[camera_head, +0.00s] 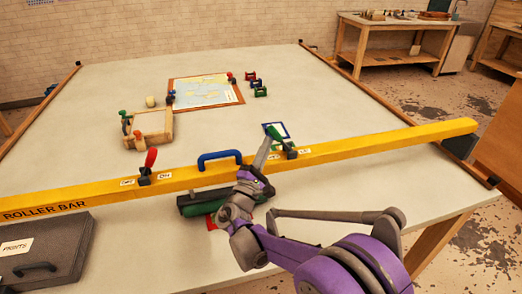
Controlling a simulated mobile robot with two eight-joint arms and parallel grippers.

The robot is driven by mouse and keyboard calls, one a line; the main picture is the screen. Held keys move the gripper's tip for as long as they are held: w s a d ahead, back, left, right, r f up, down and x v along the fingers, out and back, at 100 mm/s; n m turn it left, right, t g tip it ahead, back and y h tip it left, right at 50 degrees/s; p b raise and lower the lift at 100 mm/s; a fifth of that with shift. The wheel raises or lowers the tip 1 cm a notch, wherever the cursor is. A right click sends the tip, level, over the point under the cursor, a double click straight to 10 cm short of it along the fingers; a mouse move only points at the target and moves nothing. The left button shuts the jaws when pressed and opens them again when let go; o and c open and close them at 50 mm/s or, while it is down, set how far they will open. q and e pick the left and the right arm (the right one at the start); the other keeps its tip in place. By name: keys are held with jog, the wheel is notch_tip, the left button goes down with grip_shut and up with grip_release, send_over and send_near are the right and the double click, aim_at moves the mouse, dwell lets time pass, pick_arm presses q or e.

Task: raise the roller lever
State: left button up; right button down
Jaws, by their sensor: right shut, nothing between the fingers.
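The yellow roller bar (105,195) spans the table and bears two levers. The red-handled lever (150,159) stands upright on the left, beside small labels. The green-handled lever (274,135) is on the right, leaning up and to the left from a dark mount on the bar. My right gripper (263,152) is shut and empty, its tip just left of the green-handled lever; I cannot tell whether they touch. My left gripper is out of view.
A blue handle (219,156) stands on the bar's middle. A dark case (45,250) lies at front left. Behind the bar are a wooden frame (152,140), a framed map (205,91) and several small coloured rolls (260,92). The table's far left is clear.

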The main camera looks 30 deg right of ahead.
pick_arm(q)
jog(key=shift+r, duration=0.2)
pick_arm(e)
jog(key=shift+r, duration=0.1)
